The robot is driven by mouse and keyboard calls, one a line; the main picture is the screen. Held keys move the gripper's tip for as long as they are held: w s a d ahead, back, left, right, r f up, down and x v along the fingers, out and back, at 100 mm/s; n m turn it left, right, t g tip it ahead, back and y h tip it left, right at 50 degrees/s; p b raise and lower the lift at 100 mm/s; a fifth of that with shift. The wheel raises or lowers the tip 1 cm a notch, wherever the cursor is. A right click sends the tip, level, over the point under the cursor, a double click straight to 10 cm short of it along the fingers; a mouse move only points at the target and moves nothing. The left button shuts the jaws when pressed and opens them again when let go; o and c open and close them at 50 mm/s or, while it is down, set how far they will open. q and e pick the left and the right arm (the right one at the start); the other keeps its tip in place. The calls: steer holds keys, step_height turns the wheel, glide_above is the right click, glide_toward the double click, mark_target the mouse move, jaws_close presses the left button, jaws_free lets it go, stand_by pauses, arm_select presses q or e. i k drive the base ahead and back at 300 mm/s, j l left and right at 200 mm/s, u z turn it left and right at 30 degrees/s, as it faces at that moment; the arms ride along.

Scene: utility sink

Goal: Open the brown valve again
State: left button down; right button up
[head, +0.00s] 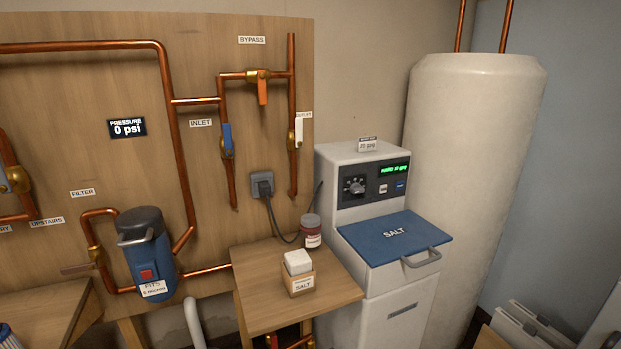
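A brass valve with a brown lever handle (77,268) sits left of the blue filter housing (150,257), on the copper pipe that loops down to it. The brown handle lies nearly level, pointing left, across the upright run of pipe. The pressure display (127,127) above reads 0 psi. Neither of my grippers is in this view.
Other valves have an orange handle (262,92), a blue handle (227,139) and a white handle (299,133). A wooden surface (40,312) is lower left.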

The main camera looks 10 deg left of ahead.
mark_target(92, 265)
steer(key=u, duration=1.7)
